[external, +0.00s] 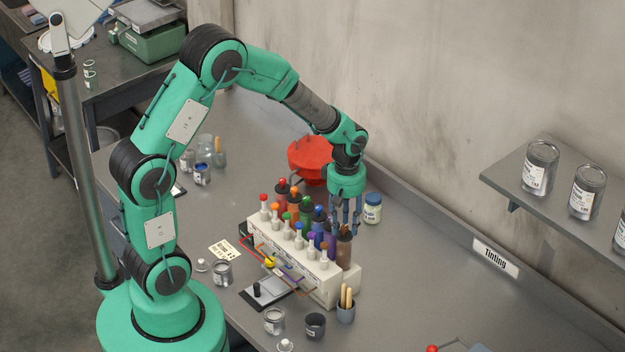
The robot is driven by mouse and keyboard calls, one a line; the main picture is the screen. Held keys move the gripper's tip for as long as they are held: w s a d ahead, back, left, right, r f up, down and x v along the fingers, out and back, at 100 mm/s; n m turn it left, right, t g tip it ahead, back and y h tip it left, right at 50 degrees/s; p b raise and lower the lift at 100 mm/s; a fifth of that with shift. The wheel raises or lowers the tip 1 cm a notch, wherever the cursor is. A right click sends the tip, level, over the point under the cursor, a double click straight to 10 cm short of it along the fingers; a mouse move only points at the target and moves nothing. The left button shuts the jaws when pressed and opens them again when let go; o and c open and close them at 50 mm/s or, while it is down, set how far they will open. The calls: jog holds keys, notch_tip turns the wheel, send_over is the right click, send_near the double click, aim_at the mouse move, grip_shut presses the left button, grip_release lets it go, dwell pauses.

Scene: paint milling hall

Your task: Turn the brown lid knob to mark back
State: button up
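A pale tinting rack (330,288) stands on the grey bench with a row of coloured canisters behind a row of small white dispensers with coloured tops. The brown canister (344,253) is at the right end of the back row. My gripper (346,228) points straight down over it, with the fingertips at its dark top. The fingers cover the lid knob, so its mark is hidden. I cannot tell whether the fingers touch the knob or are closed on it. A small brown-orange top (324,246) shows on the right-end white dispenser in front.
A purple canister (328,237) is close on the left. A cup with wooden sticks (346,308) stands in front. A red vessel (311,160) is behind. The bench to the right is mostly clear.

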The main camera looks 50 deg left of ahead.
aim_at(342, 227)
notch_tip(342, 227, up, 12)
dwell(0.6)
jog(key=shift+f, duration=0.1)
dwell(0.4)
jog(key=s+a+r+m+t+b, duration=0.25)
jog(key=s+r+m+b, duration=0.5)
jog(key=s, duration=0.55)
jog(key=s+a+m+t+b, duration=0.1)
jog(key=s+m+t+b, duration=0.2)
jog(key=s+m, duration=0.4)
jog(key=s+b, duration=0.1)
jog(key=s, duration=0.5)
jog(key=shift+s+f, duration=0.2)
jog(key=shift+f, duration=0.1)
jog(key=shift+m, duration=0.25)
dwell(1.8)
